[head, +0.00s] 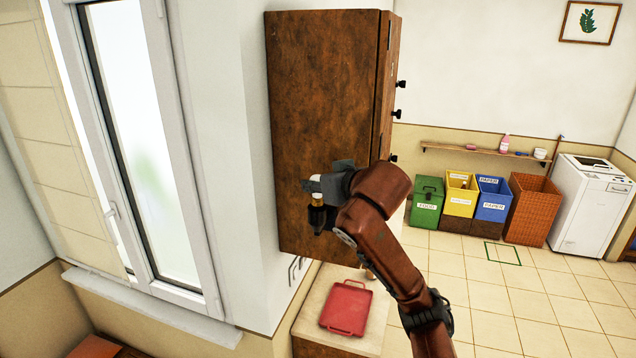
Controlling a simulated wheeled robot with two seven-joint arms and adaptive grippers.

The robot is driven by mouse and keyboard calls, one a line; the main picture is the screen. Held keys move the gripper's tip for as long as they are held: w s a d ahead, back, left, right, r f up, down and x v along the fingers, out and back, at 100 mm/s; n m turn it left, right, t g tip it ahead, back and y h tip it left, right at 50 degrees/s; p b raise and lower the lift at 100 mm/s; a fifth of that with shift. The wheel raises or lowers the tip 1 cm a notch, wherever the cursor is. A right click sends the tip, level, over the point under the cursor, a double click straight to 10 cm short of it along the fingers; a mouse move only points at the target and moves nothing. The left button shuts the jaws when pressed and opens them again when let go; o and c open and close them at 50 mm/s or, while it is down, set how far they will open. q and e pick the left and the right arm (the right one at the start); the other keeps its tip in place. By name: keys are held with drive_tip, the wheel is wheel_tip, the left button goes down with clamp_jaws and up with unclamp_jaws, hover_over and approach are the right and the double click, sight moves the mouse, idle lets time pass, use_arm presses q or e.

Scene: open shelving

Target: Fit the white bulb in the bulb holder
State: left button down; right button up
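My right gripper (320,185) is at the end of the brown-red arm that comes in from the lower right, in front of the dark wooden cabinet side. Its grey fingers are closed around a small white bulb (315,178), which is partly hidden by them. A tan base (318,196) shows below the fingers. Directly under it is a dark piece that looks like the bulb holder (318,218). The bulb looks upright and in line with the holder. I cannot tell whether its base sits inside the holder. My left gripper is out of view.
The tall brown cabinet (320,110) stands close behind the gripper. A window (150,140) is at the left. A red tray (346,308) lies on a low counter below. Colored bins (460,195) and a white washer (592,210) stand at the far right, with open tiled floor before them.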

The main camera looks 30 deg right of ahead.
sight(320, 196)
drive_tip(key=shift+f+b, duration=0.95)
drive_tip(key=shift+f, duration=0.8)
drive_tip(key=o, duration=1.2)
drive_tip(key=shift+s+r, duration=0.1)
drive_tip(key=shift+s, duration=0.05)
drive_tip(key=v, duration=1.1)
drive_tip(key=shift+s, duration=0.35)
